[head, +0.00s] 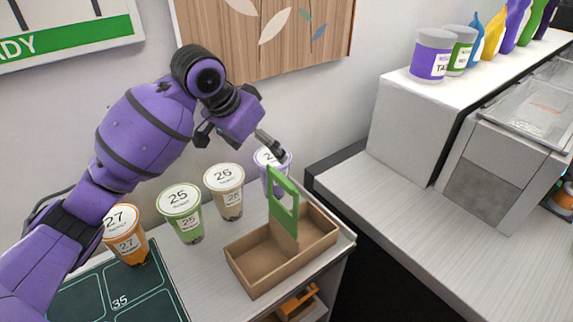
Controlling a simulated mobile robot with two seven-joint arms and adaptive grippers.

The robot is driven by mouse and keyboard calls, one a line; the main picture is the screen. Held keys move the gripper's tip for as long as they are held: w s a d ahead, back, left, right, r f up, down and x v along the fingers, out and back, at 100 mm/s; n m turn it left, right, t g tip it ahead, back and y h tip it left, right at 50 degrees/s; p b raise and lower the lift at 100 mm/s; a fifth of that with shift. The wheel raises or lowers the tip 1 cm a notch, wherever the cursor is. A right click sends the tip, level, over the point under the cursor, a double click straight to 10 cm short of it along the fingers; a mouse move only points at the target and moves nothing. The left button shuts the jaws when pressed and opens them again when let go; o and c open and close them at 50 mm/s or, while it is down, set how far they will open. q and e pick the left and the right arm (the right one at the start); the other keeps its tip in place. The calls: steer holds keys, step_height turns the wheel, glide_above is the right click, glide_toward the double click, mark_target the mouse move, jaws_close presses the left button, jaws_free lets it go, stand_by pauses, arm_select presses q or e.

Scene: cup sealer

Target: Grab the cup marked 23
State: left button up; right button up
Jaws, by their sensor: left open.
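A purple cup (267,181) with a white lid stands at the back of the counter, behind the carrier's green handle. Its lid number starts with 2; the rest is hidden by my gripper's finger, so I cannot confirm 23. My left gripper (240,143) is open and empty, with one finger over or in front of this cup's lid; I cannot tell whether it touches. To the left stand a tan cup marked 26 (226,203), a green cup marked 25 (184,225) and an orange cup marked 27 (126,244). My right gripper is out of view.
A cardboard carrier (262,274) with an upright green handle (284,206) stands in front of the purple cup. A dark mat (125,281) marked 35 lies at the front left. A wall is close behind the cups. A dark gap separates this counter from the right one.

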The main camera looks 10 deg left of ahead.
mark_target(273, 157)
arm_select(q)
steer(key=x, duration=0.3)
steer(key=shift+f, duration=0.15)
steer(key=x, duration=0.4)
steer(key=shift+w+d, duration=0.15)
steer(key=shift+w, duration=0.2)
steer(key=c, duration=2.1)
